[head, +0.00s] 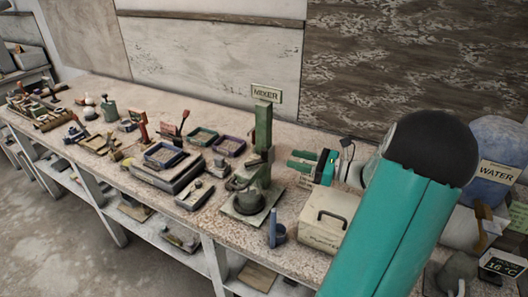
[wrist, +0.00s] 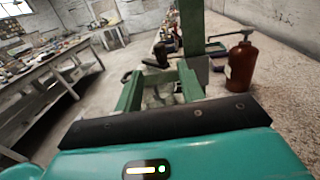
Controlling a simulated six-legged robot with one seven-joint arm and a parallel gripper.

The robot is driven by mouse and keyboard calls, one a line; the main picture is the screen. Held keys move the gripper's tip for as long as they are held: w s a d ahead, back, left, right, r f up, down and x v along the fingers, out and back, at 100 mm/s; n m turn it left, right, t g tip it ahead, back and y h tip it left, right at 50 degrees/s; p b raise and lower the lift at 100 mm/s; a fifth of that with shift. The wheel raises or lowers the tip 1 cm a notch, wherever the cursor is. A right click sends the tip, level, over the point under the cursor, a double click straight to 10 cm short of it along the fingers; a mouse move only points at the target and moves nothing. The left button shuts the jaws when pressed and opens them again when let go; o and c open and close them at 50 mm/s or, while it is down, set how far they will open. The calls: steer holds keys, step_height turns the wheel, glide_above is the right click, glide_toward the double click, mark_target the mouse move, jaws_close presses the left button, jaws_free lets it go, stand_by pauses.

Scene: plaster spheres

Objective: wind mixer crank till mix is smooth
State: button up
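The mixer has a tall green column (head: 263,128) under a sign that reads MIXER. A grey, rounded pot (head: 250,198) stands at its foot on a flat base (head: 229,212). The mix inside cannot be made out. My gripper (head: 292,160) is to the right of the column, fingers pointing left, apart from it. In the wrist view the two green fingers of my gripper (wrist: 160,70) are spread with nothing held. A green upright (wrist: 191,25), seemingly the mixer column, rises ahead. A dark part (wrist: 157,57) shows beyond the fingertips; I cannot tell whether it is the crank.
A cream box (head: 326,220) and a blue cylinder (head: 273,230) stand at the bench front. A brown bottle (wrist: 240,68) is right of the fingers in the wrist view. Trays (head: 166,155) crowd the left. A WATER container (head: 490,150) is far right.

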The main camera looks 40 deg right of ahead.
mark_target(264, 149)
steer(key=x, duration=1.1)
steer(key=shift+s, duration=0.1)
jaws_close()
